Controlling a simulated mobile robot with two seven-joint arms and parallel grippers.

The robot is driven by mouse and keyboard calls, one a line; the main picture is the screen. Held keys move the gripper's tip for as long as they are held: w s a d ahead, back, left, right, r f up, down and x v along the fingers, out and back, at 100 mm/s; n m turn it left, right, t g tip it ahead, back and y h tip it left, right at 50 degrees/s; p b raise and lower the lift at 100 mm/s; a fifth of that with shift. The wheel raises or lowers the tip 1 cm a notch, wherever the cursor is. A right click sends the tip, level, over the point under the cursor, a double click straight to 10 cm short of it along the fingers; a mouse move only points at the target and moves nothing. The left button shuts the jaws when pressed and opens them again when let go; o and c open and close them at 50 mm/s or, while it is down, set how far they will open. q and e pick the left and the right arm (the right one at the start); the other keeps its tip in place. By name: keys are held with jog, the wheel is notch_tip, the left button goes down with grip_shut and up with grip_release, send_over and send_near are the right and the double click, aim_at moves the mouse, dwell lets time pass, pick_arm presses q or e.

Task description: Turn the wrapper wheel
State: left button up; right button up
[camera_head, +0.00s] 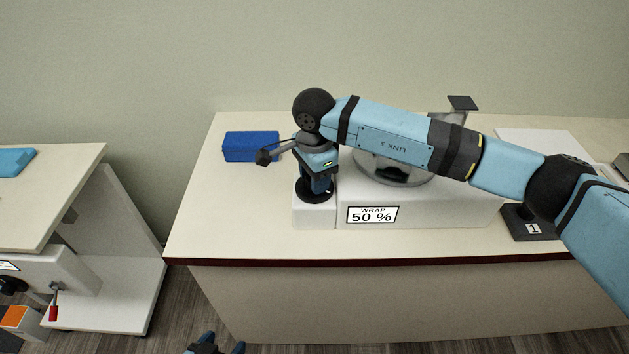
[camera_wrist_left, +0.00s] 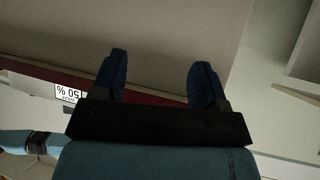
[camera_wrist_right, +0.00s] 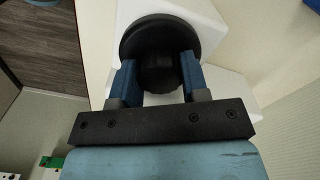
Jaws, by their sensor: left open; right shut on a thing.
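The wrapper is a white machine (camera_head: 440,205) on the counter, with a label (camera_head: 372,215) reading "WRAP 50 %" and a grey round part on top, partly hidden by my right arm. Its black wheel (camera_head: 304,195) lies flat at its left end; it also shows in the right wrist view (camera_wrist_right: 135,42). My right gripper (camera_wrist_right: 155,72) points down and is shut on the wheel's raised hub, one finger on each side. In the head view the right gripper (camera_head: 319,188) stands over the wheel. My left gripper (camera_head: 223,344) is open and empty, low in front of the counter.
A blue box (camera_head: 251,146) lies behind and left of the wheel. A black stand marked 1 (camera_head: 533,229) and a white sheet (camera_head: 545,143) are at the right. A second table (camera_head: 50,190) stands at the left across a floor gap. The counter's left front is clear.

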jog(key=m+b, duration=0.1)
jog(key=m, duration=0.2)
jog(key=shift+f+b, duration=0.15)
jog(key=shift+b, duration=0.25)
jog(key=shift+m+b, duration=0.5)
jog(key=shift+m, duration=0.3)
jog(key=m+b, duration=0.1)
jog(key=m, duration=0.1)
jog(key=shift+m, duration=0.4)
jog(key=m+b, duration=0.1)
jog(key=m, duration=0.2)
jog(key=shift+b, duration=0.35)
pick_arm(q)
jog(key=f, duration=0.3)
jog(key=shift+w+d+f, duration=0.25)
jog(key=shift+w+f, duration=0.1)
jog(key=shift+w, duration=0.05)
pick_arm(e)
jog(key=shift+m, duration=0.6)
pick_arm(q)
jog(key=shift+d, duration=0.15)
pick_arm(e)
jog(key=shift+r, duration=0.2)
jog(key=o, duration=0.9)
